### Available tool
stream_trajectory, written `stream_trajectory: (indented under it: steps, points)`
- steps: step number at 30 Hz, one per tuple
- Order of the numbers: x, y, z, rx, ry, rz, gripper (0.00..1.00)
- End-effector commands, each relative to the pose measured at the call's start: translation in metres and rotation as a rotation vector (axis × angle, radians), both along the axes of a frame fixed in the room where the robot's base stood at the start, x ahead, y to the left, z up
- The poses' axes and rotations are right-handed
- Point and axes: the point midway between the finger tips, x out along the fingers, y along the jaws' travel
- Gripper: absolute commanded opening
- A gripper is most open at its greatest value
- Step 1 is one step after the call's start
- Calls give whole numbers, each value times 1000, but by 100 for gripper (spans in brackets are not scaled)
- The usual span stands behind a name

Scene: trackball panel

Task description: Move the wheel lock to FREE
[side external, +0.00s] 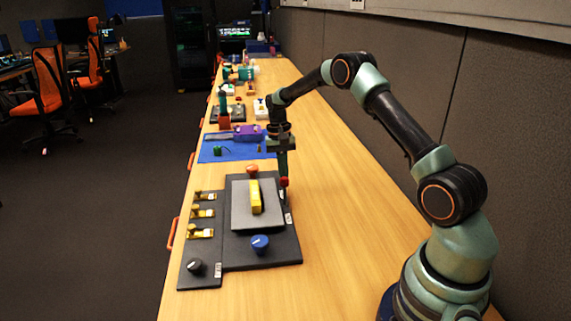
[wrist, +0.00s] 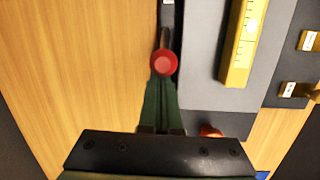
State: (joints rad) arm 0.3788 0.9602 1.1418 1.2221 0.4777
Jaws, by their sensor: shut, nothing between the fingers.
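A dark panel (side external: 262,257) lies on the table with a raised grey plate (side external: 243,212) and a yellow bar (side external: 256,197) on it. A red ball-topped lever (side external: 284,182) stands at the panel's right edge; the ball also shows in the wrist view (wrist: 163,62). My gripper (side external: 283,173) is shut and empty, pointing down right at the red ball. In the wrist view its green fingertips (wrist: 162,84) meet just below the ball; I cannot tell whether they touch it. White labels (side external: 288,217) beside the lever are too small to read, so FREE cannot be made out.
A blue knob (side external: 260,243), an orange-red knob (side external: 252,170), several yellow switches (side external: 202,213) and a black knob (side external: 195,267) surround the plate. A blue mat (side external: 211,154) with a purple object (side external: 248,132) lies behind. Bare table (side external: 335,215) is free right of the panel.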

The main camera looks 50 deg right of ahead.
Motion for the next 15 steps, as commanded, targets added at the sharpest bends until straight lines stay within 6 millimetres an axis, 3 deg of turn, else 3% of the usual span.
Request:
stream_trajectory:
  steps: [15]
  points:
    - [-8, 9, 9, -53, -129, -5, 0]
